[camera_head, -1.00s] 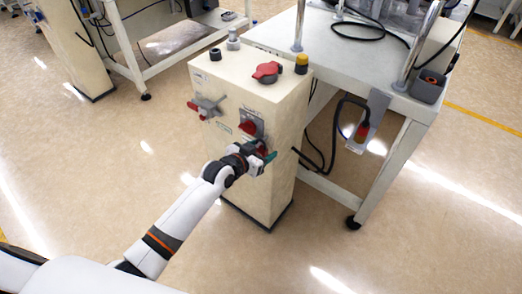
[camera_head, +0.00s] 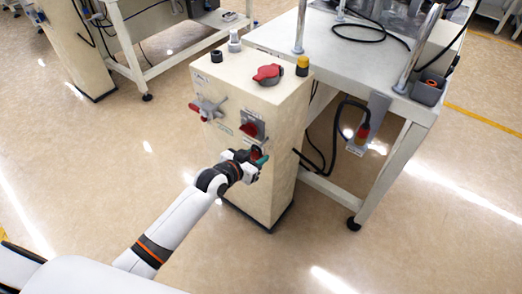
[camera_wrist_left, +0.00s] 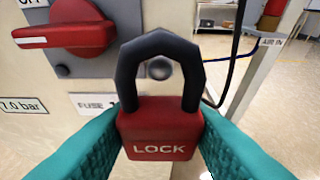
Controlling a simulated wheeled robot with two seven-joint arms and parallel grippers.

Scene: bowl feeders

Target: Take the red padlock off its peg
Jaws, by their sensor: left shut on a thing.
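The red padlock (camera_wrist_left: 160,134), marked LOCK, has a black shackle and sits upright between the teal fingers of my left gripper (camera_wrist_left: 161,122), which is shut on its body. The grey round end of the peg (camera_wrist_left: 159,68) shows inside the shackle opening in the left wrist view, below the shackle's top bar and clear of its sides. I cannot tell whether the shackle is still around the peg or in front of it. In the head view my left gripper (camera_head: 257,163) is at the cabinet's front, largely hiding the padlock. My right gripper is not in view.
The beige cabinet (camera_head: 240,107) carries a red rotary switch (camera_head: 250,129) above the padlock and a red-tipped valve (camera_head: 207,108) to the left. A white table (camera_head: 392,95) with hanging cables stands close on the right. The floor in front is clear.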

